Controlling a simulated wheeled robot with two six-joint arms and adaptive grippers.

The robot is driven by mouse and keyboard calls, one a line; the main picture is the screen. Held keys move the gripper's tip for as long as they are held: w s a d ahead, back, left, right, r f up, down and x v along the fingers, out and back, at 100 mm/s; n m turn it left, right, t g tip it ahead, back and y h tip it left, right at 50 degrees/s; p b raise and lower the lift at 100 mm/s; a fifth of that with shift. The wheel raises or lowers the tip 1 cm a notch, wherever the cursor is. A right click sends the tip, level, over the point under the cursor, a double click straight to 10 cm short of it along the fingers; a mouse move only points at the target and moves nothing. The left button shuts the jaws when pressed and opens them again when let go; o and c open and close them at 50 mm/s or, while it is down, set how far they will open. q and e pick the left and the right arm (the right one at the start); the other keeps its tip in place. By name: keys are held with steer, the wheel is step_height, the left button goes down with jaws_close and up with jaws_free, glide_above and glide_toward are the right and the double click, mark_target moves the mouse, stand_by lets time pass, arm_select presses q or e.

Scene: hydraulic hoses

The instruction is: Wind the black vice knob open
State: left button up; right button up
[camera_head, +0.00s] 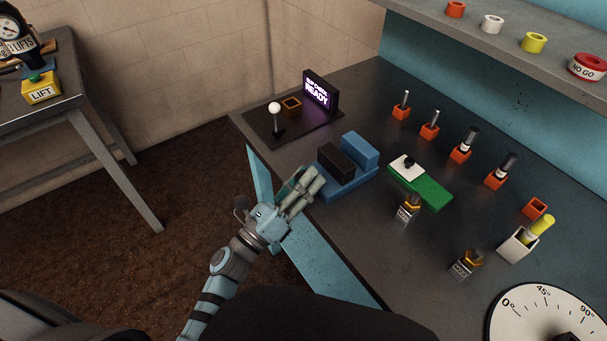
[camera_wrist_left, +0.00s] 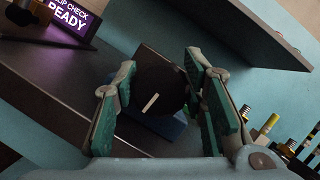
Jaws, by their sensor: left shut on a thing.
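The blue vice (camera_head: 361,150) stands at the near left edge of the dark bench, with a black block (camera_head: 336,162) between its blue parts. My left gripper (camera_head: 305,183) is at the vice's near left side, over the bench edge. In the left wrist view the black vice knob (camera_wrist_left: 158,78), a dark round disc with a pale line mark, sits between my two green-padded fingers, which are closed on it. In the head view the fingers hide the knob. My right gripper is not in view.
Behind the vice are a joystick panel (camera_head: 276,118) and a lit sign (camera_head: 319,92). Right of it lie a green block (camera_head: 428,191) and small labelled fittings (camera_head: 408,208). Orange holders (camera_head: 429,131) line the back. A dial (camera_head: 553,318) fills the near right corner.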

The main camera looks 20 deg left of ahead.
arm_select(q)
steer(key=shift+n, duration=0.3)
steer(key=o, duration=1.2)
